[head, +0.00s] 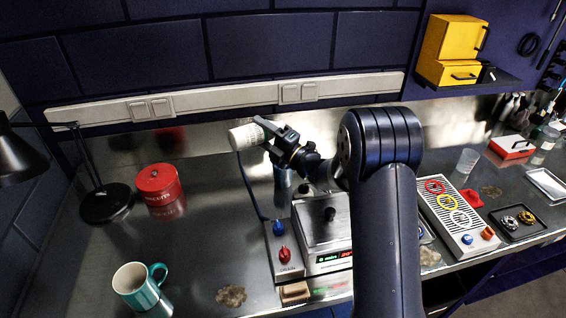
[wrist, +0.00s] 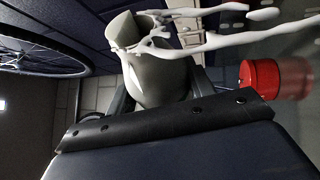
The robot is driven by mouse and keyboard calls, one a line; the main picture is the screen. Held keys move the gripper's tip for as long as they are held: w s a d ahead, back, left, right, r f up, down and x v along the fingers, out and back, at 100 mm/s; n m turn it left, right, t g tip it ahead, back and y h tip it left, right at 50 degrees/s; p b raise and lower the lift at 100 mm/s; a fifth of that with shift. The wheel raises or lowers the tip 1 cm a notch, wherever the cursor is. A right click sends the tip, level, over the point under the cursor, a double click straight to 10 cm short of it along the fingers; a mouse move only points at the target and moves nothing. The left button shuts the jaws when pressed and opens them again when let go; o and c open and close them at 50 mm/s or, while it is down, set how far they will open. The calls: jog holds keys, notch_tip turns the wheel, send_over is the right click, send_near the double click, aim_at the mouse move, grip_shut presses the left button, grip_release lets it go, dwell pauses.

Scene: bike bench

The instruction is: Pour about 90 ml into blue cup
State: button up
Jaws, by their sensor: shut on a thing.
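My gripper (head: 281,146) is shut on a pale grey pitcher (head: 245,136) and holds it tilted, high above the back of the bench. In the wrist view the pitcher (wrist: 160,70) shows its open mouth, with white strands (wrist: 215,40) that look like liquid running from it. I cannot make out that stream in the head view. A turquoise-blue cup (head: 139,287) with a handle stands upright at the front left of the bench, well apart from the pitcher. A bluish vessel (head: 282,181) shows partly, below my gripper.
A red tin (head: 159,185) stands left of the pitcher, near a black lamp (head: 104,203). A machine with a red display (head: 327,258) and a box with knobs (head: 284,250) stand near my arm. A brown patch (head: 231,295) lies in front. Bench between cup and machine is mostly clear.

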jog(key=shift+w+d+r+m+t, duration=0.3)
jog(key=shift+d+m+t, duration=0.1)
jog(key=shift+m, duration=0.3)
dwell(0.9)
jog(key=shift+d+p, duration=0.2)
jog(key=shift+p, duration=0.1)
